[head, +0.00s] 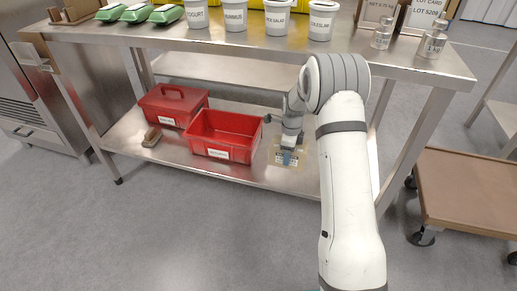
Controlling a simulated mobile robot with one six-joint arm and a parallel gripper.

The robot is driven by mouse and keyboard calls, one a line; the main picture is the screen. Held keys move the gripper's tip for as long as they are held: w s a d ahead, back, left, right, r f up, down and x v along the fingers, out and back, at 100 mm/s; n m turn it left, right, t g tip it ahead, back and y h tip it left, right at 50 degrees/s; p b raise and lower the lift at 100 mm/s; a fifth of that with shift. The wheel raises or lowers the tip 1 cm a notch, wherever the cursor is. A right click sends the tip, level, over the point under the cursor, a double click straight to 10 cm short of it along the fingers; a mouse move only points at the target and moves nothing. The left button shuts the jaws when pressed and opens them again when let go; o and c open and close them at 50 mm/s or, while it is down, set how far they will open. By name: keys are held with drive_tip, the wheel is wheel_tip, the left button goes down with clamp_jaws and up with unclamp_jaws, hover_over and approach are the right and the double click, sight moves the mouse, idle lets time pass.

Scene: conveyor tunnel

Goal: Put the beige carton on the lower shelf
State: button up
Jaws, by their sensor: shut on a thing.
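The beige carton (278,157) shows only in part at the lower shelf, to the right of the open red bin. My gripper (289,152) reaches down from above, is shut on the carton and hides much of it. The lower shelf (178,154) is a steel board under the table. The carton appears at or just above its surface; I cannot tell whether it touches.
An open red bin (225,133), a lidded red box (173,105) and a small brown object (152,137) stand on the lower shelf. White tubs (235,16) and bottles (432,44) stand on the tabletop above. A brown cart (470,190) stands at right.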

wheel_tip(320, 180, down, 9)
drive_tip(key=b, duration=0.3)
drive_tip(key=shift+a+r+b, duration=0.1)
drive_tip(key=shift+a+b, duration=0.05)
drive_tip(key=shift+b, duration=0.2)
drive_tip(key=shift+f, duration=0.2)
drive_tip(key=o, duration=1.5)
